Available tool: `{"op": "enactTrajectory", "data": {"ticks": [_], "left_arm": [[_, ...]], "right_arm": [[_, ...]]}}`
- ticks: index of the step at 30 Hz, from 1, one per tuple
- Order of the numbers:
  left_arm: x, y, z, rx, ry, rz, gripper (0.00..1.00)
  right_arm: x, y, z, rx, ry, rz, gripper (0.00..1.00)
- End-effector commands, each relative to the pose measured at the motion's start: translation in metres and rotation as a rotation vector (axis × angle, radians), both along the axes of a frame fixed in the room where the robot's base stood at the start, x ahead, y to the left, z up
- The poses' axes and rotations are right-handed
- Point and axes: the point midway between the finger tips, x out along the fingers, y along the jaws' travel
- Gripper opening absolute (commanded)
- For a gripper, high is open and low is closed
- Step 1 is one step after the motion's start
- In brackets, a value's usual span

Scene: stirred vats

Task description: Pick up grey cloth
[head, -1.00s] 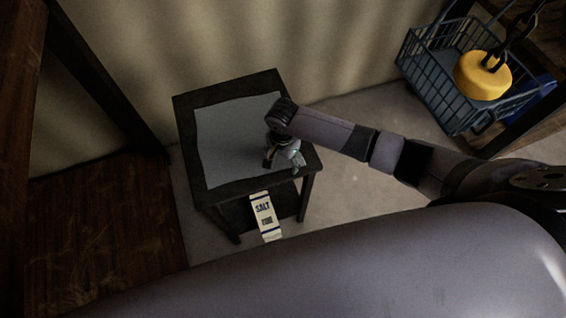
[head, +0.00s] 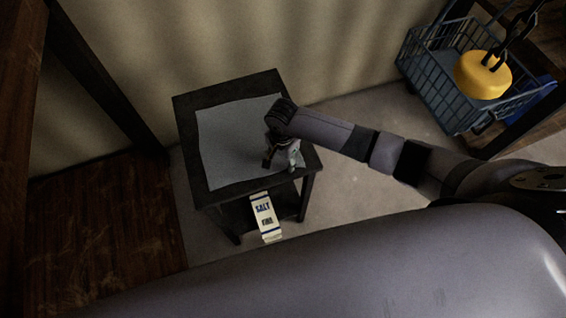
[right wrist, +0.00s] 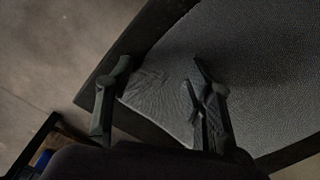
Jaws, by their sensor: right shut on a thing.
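The grey cloth (head: 230,135) lies spread over most of the top of a small dark table (head: 187,108). My right gripper (head: 281,160) is at the cloth's right side, near the table's right edge. In the right wrist view the cloth (right wrist: 255,60) fills the upper right. A corner of it, with small wrinkles, lies between the two fingers of my right gripper (right wrist: 160,68). The gripper is shut on the cloth there, though its fingers look apart from this angle. The exact pinch is hard to see in the dark.
A white box labelled SALT (head: 264,215) shows at the table's front, below the top. A blue wire basket (head: 436,88) with a yellow round object (head: 482,75) stands at the upper right. A wall is behind the table. Bare floor (head: 365,190) lies to its right.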

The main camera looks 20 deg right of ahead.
Motion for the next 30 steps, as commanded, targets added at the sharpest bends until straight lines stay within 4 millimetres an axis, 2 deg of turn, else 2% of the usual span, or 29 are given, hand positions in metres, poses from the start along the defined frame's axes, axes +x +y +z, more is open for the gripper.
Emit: {"op": "enactTrajectory", "data": {"ticks": [1,30], "left_arm": [[0.0002,0.0,-0.0008,0.0,0.0,0.0,0.36],[0.0,-0.0001,-0.0015,0.0,0.0,0.0,0.36]], "right_arm": [[-0.0059,-0.0031,-0.0058,-0.01,0.015,0.0,0.4],[-0.0085,-0.0056,-0.0087,-0.016,0.022,0.0,0.08]]}}
